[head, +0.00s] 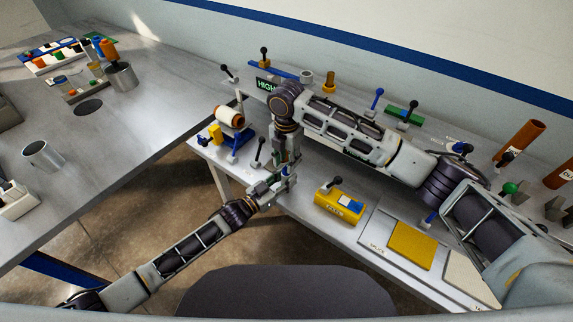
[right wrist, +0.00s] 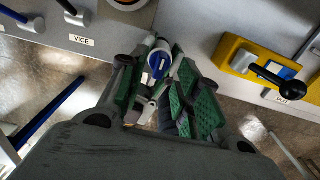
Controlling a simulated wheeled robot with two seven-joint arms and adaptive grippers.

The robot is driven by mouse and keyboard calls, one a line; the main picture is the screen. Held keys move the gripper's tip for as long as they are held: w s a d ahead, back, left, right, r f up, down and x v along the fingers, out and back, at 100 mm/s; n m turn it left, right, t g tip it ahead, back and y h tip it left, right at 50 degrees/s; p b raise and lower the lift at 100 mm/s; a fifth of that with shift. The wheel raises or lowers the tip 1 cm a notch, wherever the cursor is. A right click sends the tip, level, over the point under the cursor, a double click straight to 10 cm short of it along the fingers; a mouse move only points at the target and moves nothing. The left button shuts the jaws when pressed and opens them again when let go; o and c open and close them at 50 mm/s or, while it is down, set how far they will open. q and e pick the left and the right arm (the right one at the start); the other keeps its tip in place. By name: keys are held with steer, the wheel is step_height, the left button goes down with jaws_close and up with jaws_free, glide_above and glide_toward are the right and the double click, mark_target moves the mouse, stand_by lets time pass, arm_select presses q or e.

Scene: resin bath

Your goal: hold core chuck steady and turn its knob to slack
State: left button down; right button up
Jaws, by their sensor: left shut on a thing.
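The core chuck is mostly hidden between my two grippers; its blue knob (right wrist: 159,66) with a white stripe shows in the right wrist view, with pale parts beside it. My left gripper (head: 277,185) comes in from the lower left in the head view and is shut on the chuck, off the bench's front edge. My right gripper (head: 284,157) reaches down from above, just over the left one. In the right wrist view its green-padded fingers (right wrist: 155,95) stand apart, with the knob between and beyond their tips. I cannot tell whether they touch the knob.
A yellow box (head: 340,207) with a black-knobbed lever stands on the bench to the right. A blue stand with a white and orange spool (head: 230,117) is to the left. Levers and a HIGH sign (head: 266,86) line the back.

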step_height(320, 180, up, 8)
steer(key=shift+r, duration=0.25)
stand_by(0.5)
arm_select(q)
steer(key=c, duration=1)
jaws_free()
steer(key=v, duration=1.2)
steer(key=shift+s+a, duration=0.1)
